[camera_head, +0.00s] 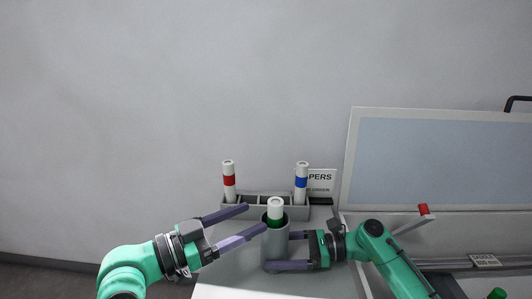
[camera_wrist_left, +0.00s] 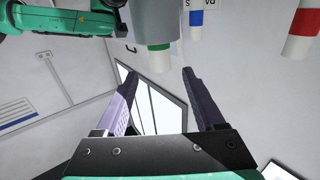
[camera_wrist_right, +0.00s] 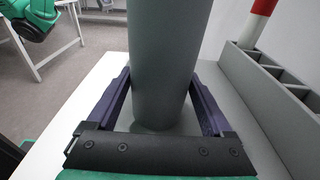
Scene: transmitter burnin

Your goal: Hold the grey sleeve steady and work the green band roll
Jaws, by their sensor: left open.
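The grey sleeve (camera_head: 274,245) stands upright on the white table. The green band roll (camera_head: 275,209) stands in it, its white top above the rim and its green band partly hidden. My right gripper (camera_head: 285,251) has its fingers on either side of the sleeve; in the right wrist view the fingers press against both sides of the sleeve (camera_wrist_right: 165,65). My left gripper (camera_head: 250,220) is open and empty, its fingertips just left of the sleeve near rim height. In the left wrist view the roll's white end (camera_wrist_left: 159,59) lies beyond the open fingers.
A grey compartment rack (camera_head: 265,205) behind holds a red band roll (camera_head: 229,182) and a blue band roll (camera_head: 301,182). A sign (camera_head: 321,182) stands beside it. A large case with an open lid (camera_head: 430,160) is at right, with a red-capped item (camera_head: 423,209).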

